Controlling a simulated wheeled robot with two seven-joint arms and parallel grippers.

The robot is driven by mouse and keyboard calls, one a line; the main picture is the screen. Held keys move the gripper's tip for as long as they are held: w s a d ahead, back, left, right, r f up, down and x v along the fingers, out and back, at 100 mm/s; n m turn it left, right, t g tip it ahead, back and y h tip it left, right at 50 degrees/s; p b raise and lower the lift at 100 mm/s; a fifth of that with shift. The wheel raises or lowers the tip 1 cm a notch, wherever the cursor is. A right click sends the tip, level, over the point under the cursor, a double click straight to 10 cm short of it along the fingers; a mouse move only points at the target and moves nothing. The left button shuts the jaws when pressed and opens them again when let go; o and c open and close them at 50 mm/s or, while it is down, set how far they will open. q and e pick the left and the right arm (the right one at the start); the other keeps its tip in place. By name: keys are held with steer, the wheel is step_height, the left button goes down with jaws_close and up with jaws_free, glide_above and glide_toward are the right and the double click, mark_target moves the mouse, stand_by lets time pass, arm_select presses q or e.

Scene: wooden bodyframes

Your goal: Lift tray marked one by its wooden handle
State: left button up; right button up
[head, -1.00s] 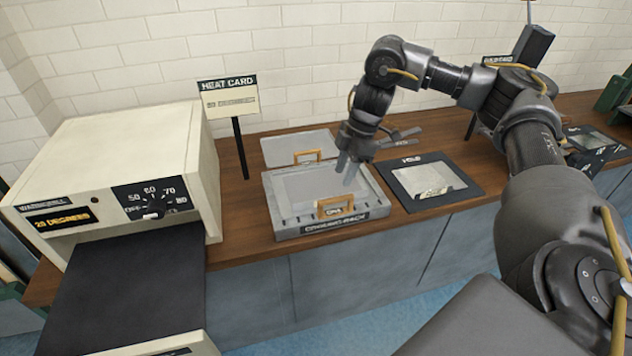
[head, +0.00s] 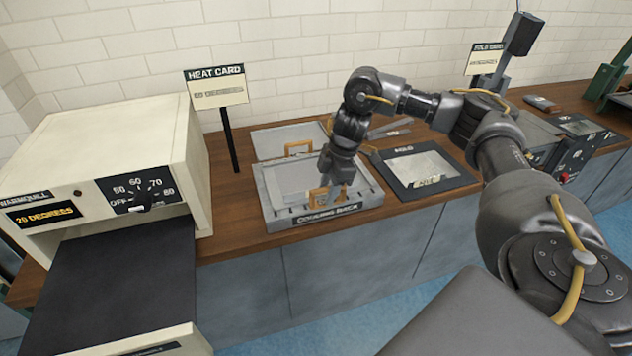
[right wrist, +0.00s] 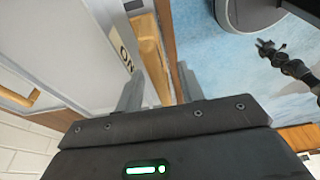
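The tray marked one is a pale tray (head: 287,185) lying in the grey cooling rack on the counter. Its wooden handle (head: 318,195) is at the front, beside the rack's label. The handle also shows in the right wrist view (right wrist: 149,56), next to a white label. My right gripper (head: 335,193) points down at the handle and hides part of it. In the right wrist view its two fingers (right wrist: 160,88) are apart, with the handle lying between them; I cannot tell whether either touches it. My left gripper is not in view.
A second tray with a wooden handle (head: 298,147) lies behind. A black-framed plate (head: 452,166) lies to the right. The warming machine (head: 130,160) stands left with its dark bed (head: 105,290) extended. A heat card sign (head: 217,88) stands behind on a post.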

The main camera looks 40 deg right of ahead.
steer(key=shift+a+f, duration=0.15)
steer(key=shift+f, duration=0.45)
jaws_close()
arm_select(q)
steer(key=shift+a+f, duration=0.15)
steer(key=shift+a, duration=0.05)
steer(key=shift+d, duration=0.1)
arm_select(e)
steer(key=shift+w, duration=0.15)
steer(key=shift+r, duration=0.1)
